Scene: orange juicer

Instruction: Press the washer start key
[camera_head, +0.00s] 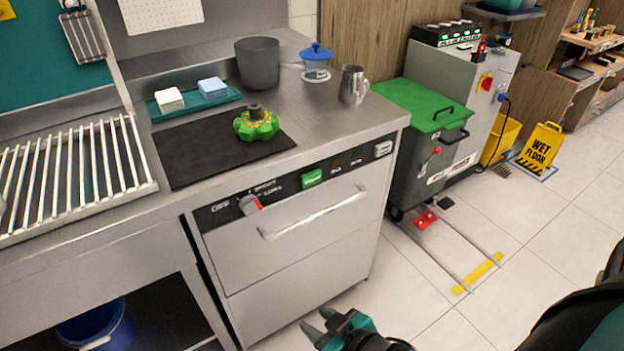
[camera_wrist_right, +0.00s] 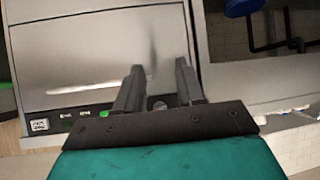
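The washer (camera_head: 300,235) is a steel front-loading unit under the counter, with a dark control panel along its top. A green key (camera_head: 312,178) sits in the middle of the panel; its lettering is too small to read surely. A dial with a red and white pointer (camera_head: 250,204) is at the panel's left, and a white key (camera_head: 383,148) at its right end. My right gripper (camera_head: 318,322) is low in front of the washer, empty, fingers apart, away from the panel. In the right wrist view the open fingers (camera_wrist_right: 160,82) show before the washer front (camera_wrist_right: 90,50). My left gripper is out of view.
A bar handle (camera_head: 312,215) sticks out from the washer door below the panel. The counter holds a green ring-shaped object (camera_head: 256,124), a grey pot (camera_head: 258,63) and a steel jug (camera_head: 353,86). A grey machine with a green lid (camera_head: 412,103) stands right.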

